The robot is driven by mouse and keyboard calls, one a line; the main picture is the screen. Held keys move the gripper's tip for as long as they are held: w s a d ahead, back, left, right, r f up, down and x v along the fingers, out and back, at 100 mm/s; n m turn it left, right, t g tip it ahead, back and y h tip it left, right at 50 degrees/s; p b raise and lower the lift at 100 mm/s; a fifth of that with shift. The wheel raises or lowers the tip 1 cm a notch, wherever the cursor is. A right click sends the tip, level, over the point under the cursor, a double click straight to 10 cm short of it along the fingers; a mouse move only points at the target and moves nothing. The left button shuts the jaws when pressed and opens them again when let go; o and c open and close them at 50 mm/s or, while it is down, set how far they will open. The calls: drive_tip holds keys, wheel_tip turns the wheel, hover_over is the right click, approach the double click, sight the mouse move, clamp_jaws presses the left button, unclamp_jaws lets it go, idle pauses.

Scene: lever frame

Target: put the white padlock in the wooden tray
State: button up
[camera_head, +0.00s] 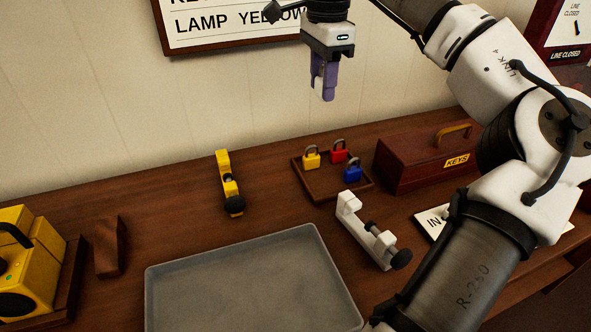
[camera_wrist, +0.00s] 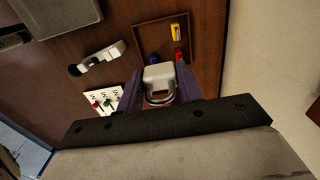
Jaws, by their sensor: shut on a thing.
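The white padlock (camera_wrist: 158,76) is held between the two purple fingers of my gripper (camera_wrist: 160,88), its metal shackle towards the wrist camera. In the head view my gripper (camera_head: 324,88) points down, high above the back of the bench, with a bit of the white padlock (camera_head: 328,95) showing at its tip. The wooden tray (camera_head: 324,184) lies on the bench below, holding a yellow padlock (camera_head: 311,157), a red padlock (camera_head: 338,151) and a blue padlock (camera_head: 353,171). In the wrist view the tray (camera_wrist: 153,38) is beyond the held padlock, which hides part of it.
A brown KEYS box (camera_head: 405,165) stands right of the tray. A white clamp (camera_head: 365,232) is in front, a yellow clamp (camera_head: 229,185) to the left. A large grey tray (camera_head: 250,285) fills the front middle. The wooden tray's near-left part is bare.

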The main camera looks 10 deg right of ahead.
sight(317, 179)
drive_tip(key=shift+d, duration=0.1)
drive_tip(key=shift+s+f, duration=0.1)
drive_tip(key=shift+f, duration=0.25)
wheel_tip(317, 179, down, 19)
drive_tip(key=shift+f+p, duration=0.2)
drive_tip(key=shift+p, duration=0.3)
drive_tip(key=shift+f, duration=0.1)
drive_tip(key=shift+f, duration=0.15)
drive_tip(key=o, duration=1)
drive_tip(key=shift+c, duration=0.2)
wheel_tip(317, 179, up, 13)
drive_tip(key=shift+f+b, duration=0.2)
drive_tip(key=shift+b, duration=0.2)
